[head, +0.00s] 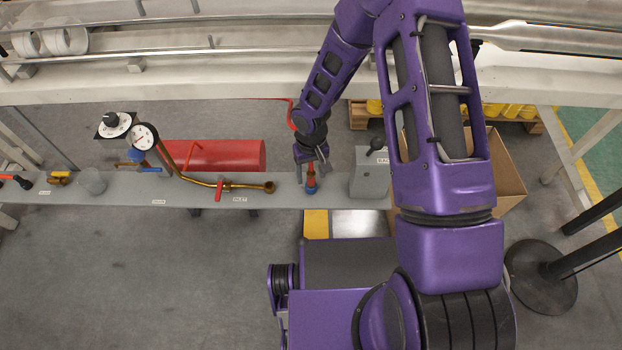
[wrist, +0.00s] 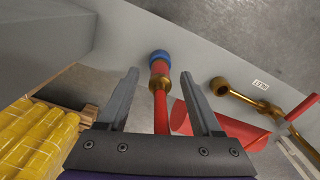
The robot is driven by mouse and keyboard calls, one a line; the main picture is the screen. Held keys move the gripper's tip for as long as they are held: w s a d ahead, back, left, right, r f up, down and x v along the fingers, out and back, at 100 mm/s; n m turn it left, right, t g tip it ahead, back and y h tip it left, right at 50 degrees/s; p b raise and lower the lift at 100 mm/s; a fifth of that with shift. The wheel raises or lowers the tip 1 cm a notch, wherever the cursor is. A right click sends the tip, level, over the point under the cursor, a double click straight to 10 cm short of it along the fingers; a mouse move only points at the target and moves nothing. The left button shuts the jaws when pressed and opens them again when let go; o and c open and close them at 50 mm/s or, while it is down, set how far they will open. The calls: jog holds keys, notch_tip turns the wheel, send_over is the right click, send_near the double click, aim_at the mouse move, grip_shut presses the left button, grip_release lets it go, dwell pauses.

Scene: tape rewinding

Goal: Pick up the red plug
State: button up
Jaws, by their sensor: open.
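The red plug (head: 311,174) stands on the grey shelf (head: 270,197), with a brass-coloured collar and a blue base below its red part. My gripper (head: 312,172) is above the shelf, pointing down at the plug. In the wrist view my gripper (wrist: 160,76) is open, with a gap on each side of the plug. The upper end of the red part is hidden behind my gripper's palm.
A grey box (head: 368,178) with a black knob stands close to the right of the plug. To the left, a brass pipe (head: 235,186) with a red valve handle and a pressure gauge (head: 144,137) stand along the shelf. A red cylinder (head: 215,156) lies behind it.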

jog(key=shift+f, duration=0.35)
grip_shut()
jog(key=shift+r, duration=0.1)
notch_tip(320, 180, up, 10)
jog(key=shift+f+p, duration=0.1)
jog(key=shift+p, duration=0.95)
jog(key=shift+a, duration=0.15)
